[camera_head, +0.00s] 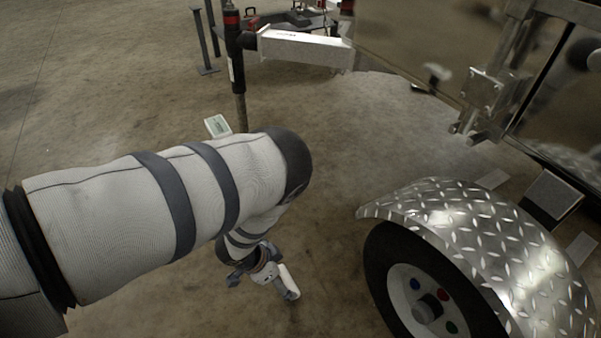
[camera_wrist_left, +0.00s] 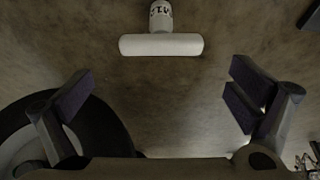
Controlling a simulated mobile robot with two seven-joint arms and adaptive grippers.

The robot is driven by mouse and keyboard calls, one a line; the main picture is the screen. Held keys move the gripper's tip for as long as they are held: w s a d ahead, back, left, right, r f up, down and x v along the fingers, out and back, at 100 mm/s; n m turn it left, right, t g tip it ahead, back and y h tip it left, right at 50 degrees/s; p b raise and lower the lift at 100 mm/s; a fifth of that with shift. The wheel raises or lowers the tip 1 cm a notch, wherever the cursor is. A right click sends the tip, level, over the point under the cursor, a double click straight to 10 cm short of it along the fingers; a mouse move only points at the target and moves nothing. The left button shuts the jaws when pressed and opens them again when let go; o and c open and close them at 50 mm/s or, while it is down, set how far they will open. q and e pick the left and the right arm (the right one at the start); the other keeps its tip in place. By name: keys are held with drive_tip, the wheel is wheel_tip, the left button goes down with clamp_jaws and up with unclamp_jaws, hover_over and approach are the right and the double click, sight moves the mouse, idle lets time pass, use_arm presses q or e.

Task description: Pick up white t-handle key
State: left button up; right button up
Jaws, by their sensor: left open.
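The white t-handle key (camera_head: 288,282) shows low in the middle of the head view, just right of my left gripper (camera_head: 254,266). In the left wrist view its white crossbar (camera_wrist_left: 161,45) lies level across the top middle, with a short stem bearing dark lettering above it. My left gripper (camera_wrist_left: 160,98) is open, its two dark-padded fingers wide apart and nothing between them. The crossbar is beyond the fingers and apart from both. In the head view my arm hides part of the gripper. My right gripper is not in view.
A trailer wheel (camera_head: 412,290) under a diamond-plate fender (camera_head: 480,235) stands close right of the gripper. A black post jack (camera_head: 236,60) and a white trailer tongue (camera_head: 303,48) are at the back. A small pale box (camera_head: 217,126) sits behind my arm. Concrete floor lies open between.

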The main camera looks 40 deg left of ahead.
sight(287, 279)
use_arm(q)
drive_tip(key=b+x, duration=0.1)
drive_tip(key=x, duration=0.1)
drive_tip(key=b+x, duration=0.1)
drive_tip(key=x, duration=0.2)
drive_tip(key=b+x, duration=0.1)
drive_tip(key=x, duration=0.1)
drive_tip(key=shift+s+a+f+b, duration=0.2)
drive_tip(key=shift+s+f+b, duration=0.1)
drive_tip(key=shift+f+b, duration=0.15)
drive_tip(key=shift+w+r, duration=0.1)
drive_tip(key=shift+r, duration=0.05)
drive_tip(key=c, duration=1.5)
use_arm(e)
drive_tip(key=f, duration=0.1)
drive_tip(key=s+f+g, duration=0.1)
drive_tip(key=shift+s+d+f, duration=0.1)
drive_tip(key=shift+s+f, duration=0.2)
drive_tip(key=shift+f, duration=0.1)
